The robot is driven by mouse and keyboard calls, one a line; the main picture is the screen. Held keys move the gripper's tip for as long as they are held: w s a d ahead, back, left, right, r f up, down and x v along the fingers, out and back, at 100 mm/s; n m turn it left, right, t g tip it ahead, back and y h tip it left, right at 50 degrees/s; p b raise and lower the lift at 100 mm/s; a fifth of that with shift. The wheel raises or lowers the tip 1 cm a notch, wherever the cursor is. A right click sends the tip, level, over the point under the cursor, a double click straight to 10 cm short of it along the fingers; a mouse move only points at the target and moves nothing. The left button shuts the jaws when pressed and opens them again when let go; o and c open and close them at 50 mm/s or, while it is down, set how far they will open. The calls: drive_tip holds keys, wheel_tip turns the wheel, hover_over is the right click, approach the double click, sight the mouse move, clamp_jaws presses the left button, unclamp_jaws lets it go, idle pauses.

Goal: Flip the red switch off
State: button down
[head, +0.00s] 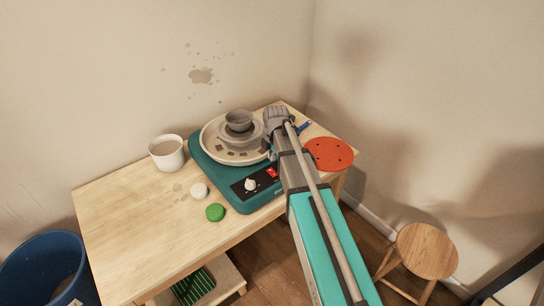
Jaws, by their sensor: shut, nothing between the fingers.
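The red switch (271,173) is on the dark front panel of the teal pottery wheel (206,174), to the right of a white knob (250,185). My arm comes in from the lower right and passes just right of the switch. My gripper (272,151) is at the right side of the wheel, above and behind the switch in the picture, and it is shut and empty. The fingertips are small and partly hidden by my arm, so contact with the wheel cannot be told. Which way the switch is tipped is too small to tell.
A grey clay bowl (239,121) sits on the wheel head. A red disc (328,153) is at right. A stool (427,250) stands beyond.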

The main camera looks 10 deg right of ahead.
sight(269, 170)
drive_tip(key=shift+w+a+f+b, duration=0.1)
drive_tip(key=shift+w+f+b, duration=0.1)
drive_tip(key=shift+f+b, duration=1.4)
drive_tip(key=shift+w+a+f+b, duration=0.1)
drive_tip(key=shift+w+f+b, duration=0.1)
drive_tip(key=shift+f+b, duration=1.3)
drive_tip(key=shift+a+f, duration=0.1)
drive_tip(key=shift+f, duration=0.05)
